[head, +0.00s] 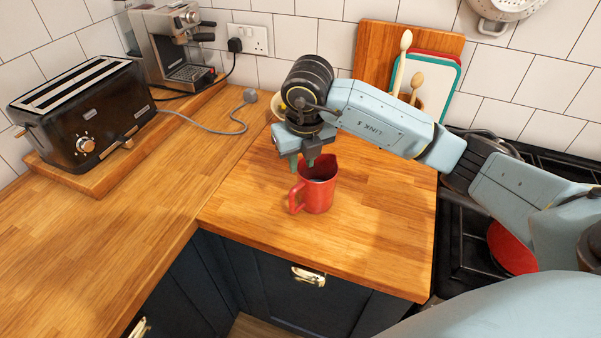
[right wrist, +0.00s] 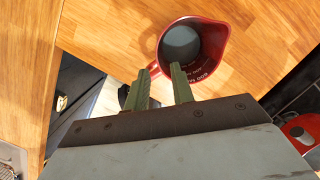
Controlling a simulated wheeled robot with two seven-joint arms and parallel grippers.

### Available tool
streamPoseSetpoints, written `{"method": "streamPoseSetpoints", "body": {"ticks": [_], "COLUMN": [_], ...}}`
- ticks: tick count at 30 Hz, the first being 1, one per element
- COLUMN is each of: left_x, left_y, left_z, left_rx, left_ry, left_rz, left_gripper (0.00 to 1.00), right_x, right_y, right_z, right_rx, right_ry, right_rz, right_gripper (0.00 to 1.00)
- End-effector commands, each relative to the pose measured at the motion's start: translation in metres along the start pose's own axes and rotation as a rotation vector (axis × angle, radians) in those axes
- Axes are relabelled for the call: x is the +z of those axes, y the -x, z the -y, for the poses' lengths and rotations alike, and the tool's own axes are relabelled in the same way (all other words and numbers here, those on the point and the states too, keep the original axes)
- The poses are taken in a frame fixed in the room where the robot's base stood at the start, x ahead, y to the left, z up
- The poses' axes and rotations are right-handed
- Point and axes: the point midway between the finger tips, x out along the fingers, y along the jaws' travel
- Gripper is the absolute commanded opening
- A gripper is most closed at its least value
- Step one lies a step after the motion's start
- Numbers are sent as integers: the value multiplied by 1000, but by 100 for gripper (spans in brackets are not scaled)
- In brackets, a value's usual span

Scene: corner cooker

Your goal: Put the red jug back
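The red jug (head: 317,192) stands upright on the wooden worktop near the inner corner, its handle toward the left front. My right gripper (head: 302,162) points down just above the jug's rim on the handle side. In the right wrist view, the jug (right wrist: 222,52) shows from above with a grey inside and pale markings. The two green fingers of the right gripper (right wrist: 161,72) are apart, with part of the jug's handle showing between their tips. Whether they touch it I cannot tell. My left gripper is not in view.
A black toaster (head: 85,112) and coffee machine (head: 172,48) stand at the left. Chopping boards (head: 376,52) and wooden spoons (head: 404,48) are at the back wall. A hob with a red round item (head: 512,250) is at the right. The left worktop (head: 110,215) is clear in front.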

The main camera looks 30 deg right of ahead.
Motion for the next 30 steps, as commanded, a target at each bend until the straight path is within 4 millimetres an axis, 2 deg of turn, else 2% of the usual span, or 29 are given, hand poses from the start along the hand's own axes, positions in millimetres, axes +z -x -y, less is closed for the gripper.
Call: {"method": "streamPoseSetpoints", "body": {"ticks": [3,9,19,22,23,26,29,30], "left_x": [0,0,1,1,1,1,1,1], "left_y": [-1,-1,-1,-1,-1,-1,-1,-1], "left_z": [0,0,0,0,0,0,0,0], "left_rx": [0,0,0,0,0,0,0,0], "left_ry": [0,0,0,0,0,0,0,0], "left_rz": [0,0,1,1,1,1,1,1], "left_gripper": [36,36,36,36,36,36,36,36], "right_x": [1,0,0,-2,-4,-15,-35,-45], "right_y": [22,41,43,41,40,33,33,38], "right_z": [0,0,0,-6,-11,-44,-98,-122], "right_rx": [1,0,0,26,49,198,462,591], "right_ry": [1,2,1,12,22,77,142,161], "right_rz": [4,-1,-1,-3,-5,-14,-26,-29], "right_gripper": [24,24,24,24,24,24,24,24]}}
